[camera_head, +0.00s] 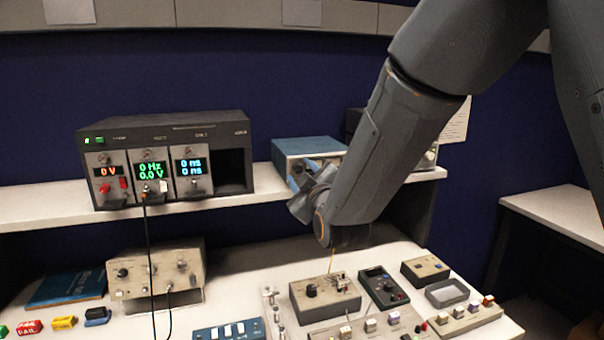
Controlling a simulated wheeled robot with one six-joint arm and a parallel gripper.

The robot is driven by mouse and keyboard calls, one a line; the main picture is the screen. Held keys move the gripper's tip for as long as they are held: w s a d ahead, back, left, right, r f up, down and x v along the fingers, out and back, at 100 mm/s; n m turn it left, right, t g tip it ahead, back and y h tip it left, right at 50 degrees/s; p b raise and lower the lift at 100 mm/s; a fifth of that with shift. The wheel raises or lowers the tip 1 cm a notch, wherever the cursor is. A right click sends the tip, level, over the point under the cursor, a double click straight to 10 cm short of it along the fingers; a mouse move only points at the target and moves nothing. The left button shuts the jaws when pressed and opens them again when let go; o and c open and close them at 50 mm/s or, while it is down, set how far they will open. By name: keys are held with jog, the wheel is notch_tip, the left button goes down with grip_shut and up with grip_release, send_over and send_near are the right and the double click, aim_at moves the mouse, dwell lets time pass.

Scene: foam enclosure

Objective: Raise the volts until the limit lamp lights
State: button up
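A dark instrument rack (216,130) stands on the shelf at the left. Its left module (105,175) reads "0 V" in orange, with red parts below the display. Its middle module (152,180) reads "0 Hz" and "0.0 V" in green, with a dark cable plugged in below. No limit lamp can be made out at this size; a small green light (99,141) glows at the rack's top left. My gripper (300,190) is to the right of the rack, apart from it, in front of a blue-topped box. Its fingers are small and partly hidden by my wrist, so their opening is unclear.
The blue-topped box (309,147) stands on the shelf behind my gripper. Below, the bench holds a beige instrument (157,272), a box with a knob (325,298), a dark meter (383,288) and an empty grey tray (447,293).

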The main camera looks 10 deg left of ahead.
grip_shut()
jog(key=shift+m+b, duration=0.3)
jog(key=shift+b, duration=0.1)
jog(key=m+b, duration=0.2)
jog(key=shift+f+m+b, duration=0.15)
jog(key=shift+m+b, duration=0.25)
jog(key=m+b, duration=0.4)
jog(key=m, duration=0.1)
jog(key=shift+g, duration=0.3)
grip_release()
jog(key=shift+a, duration=0.1)
jog(key=shift+s+b, duration=0.15)
jog(key=shift+b, duration=0.15)
